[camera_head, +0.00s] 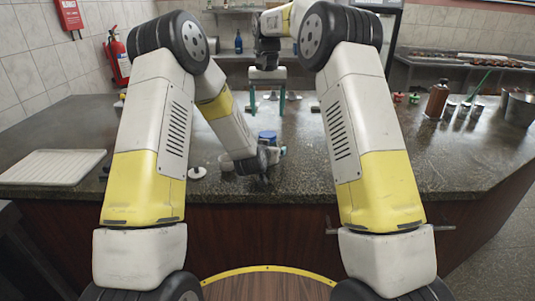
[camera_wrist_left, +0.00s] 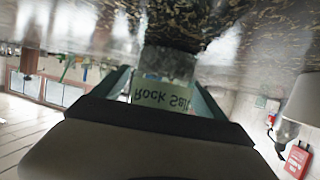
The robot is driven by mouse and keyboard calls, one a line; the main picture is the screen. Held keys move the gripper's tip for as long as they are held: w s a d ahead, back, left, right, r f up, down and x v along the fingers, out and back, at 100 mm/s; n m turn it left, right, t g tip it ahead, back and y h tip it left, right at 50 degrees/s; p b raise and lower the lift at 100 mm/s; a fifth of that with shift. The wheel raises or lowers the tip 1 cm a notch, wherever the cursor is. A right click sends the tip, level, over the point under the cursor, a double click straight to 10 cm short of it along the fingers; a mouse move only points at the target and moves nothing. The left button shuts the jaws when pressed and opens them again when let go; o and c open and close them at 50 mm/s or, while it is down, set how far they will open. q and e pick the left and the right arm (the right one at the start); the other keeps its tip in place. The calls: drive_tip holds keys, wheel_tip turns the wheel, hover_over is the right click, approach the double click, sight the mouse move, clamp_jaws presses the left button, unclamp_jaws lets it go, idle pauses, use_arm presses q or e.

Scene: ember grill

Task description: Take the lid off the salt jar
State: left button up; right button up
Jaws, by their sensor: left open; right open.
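The salt jar (camera_wrist_left: 163,96), clear with a pale "Rock Salt" label, shows upside down in the left wrist view, between the two teal fingers of my left gripper (camera_wrist_left: 160,92). The fingers are open on either side of it; contact cannot be told. In the head view a blue round top (camera_head: 267,135), perhaps the jar's lid, shows just behind my left gripper (camera_head: 277,152). My right gripper (camera_head: 267,101) is open and empty, farther back, fingers pointing down over the counter.
A dark stone counter (camera_head: 430,150) spans the view. A white tray (camera_head: 52,167) lies at left. A small white round piece (camera_head: 197,172) sits near the front edge. A brown bottle (camera_head: 436,100), small jars and a metal pot (camera_head: 521,108) stand at right. The right-centre counter is clear.

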sight(267, 133)
use_arm(q)
clamp_jaws()
use_arm(e)
drive_tip(key=shift+s+f+m, duration=0.1)
drive_tip(key=shift+f+m, duration=0.15)
drive_tip(key=shift+m, duration=0.55)
drive_tip(key=m, duration=0.2)
drive_tip(key=shift+f+m, duration=0.2)
drive_tip(key=shift+m, duration=0.2)
drive_tip(key=m, duration=0.4)
drive_tip(key=shift+r, duration=0.35)
drive_tip(key=shift+m, duration=0.3)
drive_tip(key=shift+f, duration=3.9)
drive_tip(key=c, duration=1.5)
drive_tip(key=shift+o, duration=0.2)
drive_tip(key=n, duration=0.6)
drive_tip(key=shift+n, duration=0.4)
drive_tip(key=n, duration=0.6)
drive_tip(key=shift+n, duration=0.3)
